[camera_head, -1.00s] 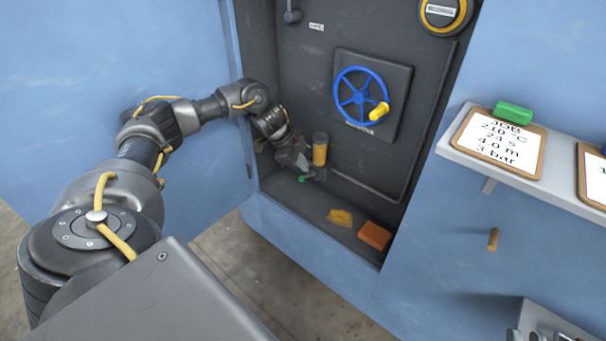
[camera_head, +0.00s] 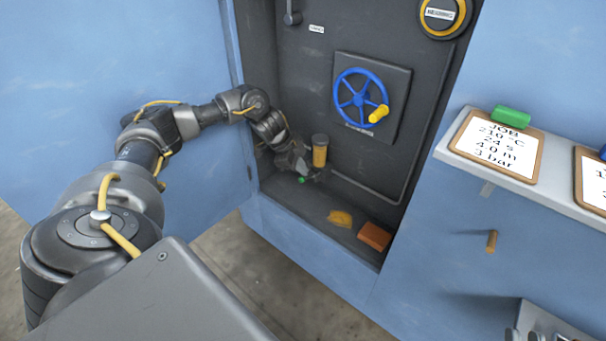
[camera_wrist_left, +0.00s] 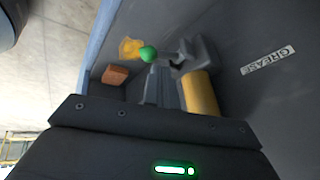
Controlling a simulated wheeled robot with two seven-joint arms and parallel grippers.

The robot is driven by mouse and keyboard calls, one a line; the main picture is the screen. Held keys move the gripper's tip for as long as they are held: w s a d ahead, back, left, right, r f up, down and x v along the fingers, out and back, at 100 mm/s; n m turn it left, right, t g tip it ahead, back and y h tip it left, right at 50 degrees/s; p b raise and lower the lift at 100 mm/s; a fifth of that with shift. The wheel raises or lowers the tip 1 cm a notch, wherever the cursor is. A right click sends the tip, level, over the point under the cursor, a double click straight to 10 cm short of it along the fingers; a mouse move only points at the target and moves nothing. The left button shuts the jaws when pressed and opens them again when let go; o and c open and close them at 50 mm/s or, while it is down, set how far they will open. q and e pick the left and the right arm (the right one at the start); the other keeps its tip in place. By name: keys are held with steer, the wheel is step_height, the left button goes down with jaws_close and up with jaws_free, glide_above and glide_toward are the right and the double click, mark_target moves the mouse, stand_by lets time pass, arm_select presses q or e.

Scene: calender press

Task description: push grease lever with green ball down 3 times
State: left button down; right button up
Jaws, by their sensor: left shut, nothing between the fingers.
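The green ball (camera_head: 301,180) of the grease lever shows low in the press recess, just below my left gripper (camera_head: 302,168). In the left wrist view the green ball (camera_wrist_left: 148,53) is at the far end of my shut, empty left gripper (camera_wrist_left: 158,82). I cannot tell whether they touch. The lever's dark arm runs from the ball towards a dark block beside the amber grease cylinder (camera_wrist_left: 200,92); this cylinder (camera_head: 319,155) stands right of the gripper in the head view. A GREASE label (camera_wrist_left: 268,60) is on the panel. My right gripper is not in view.
A blue handwheel (camera_head: 360,98) with a yellow knob is above right. A yellow cloth-like piece (camera_head: 340,218) and an orange block (camera_head: 374,237) lie on the recess floor. A shelf with a job card (camera_head: 496,145) juts out at right.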

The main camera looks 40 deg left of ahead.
mark_target(300, 178)
arm_select(q)
steer(key=shift+s+f, duration=0.3)
steer(key=shift+f, duration=0.5)
steer(key=shift+s+f, duration=0.3)
steer(key=shift+f, duration=0.45)
stand_by(1.6)
steer(key=shift+r, duration=0.1)
steer(key=shift+w+r+p, duration=0.25)
steer(key=shift+r+p, duration=0.4)
steer(key=shift+p, duration=0.05)
steer(key=shift+w+r+p, duration=0.3)
steer(key=shift+r+p, duration=0.35)
steer(key=shift+p, duration=0.1)
steer(key=shift+w+r+p, duration=0.25)
steer(key=shift+r+p, duration=0.4)
steer(key=shift+p, duration=0.05)
steer(key=r+p, duration=0.1)
steer(key=w+r+p, duration=0.1)
steer(key=r+p, duration=0.2)
steer(key=shift+w+r, duration=0.35)
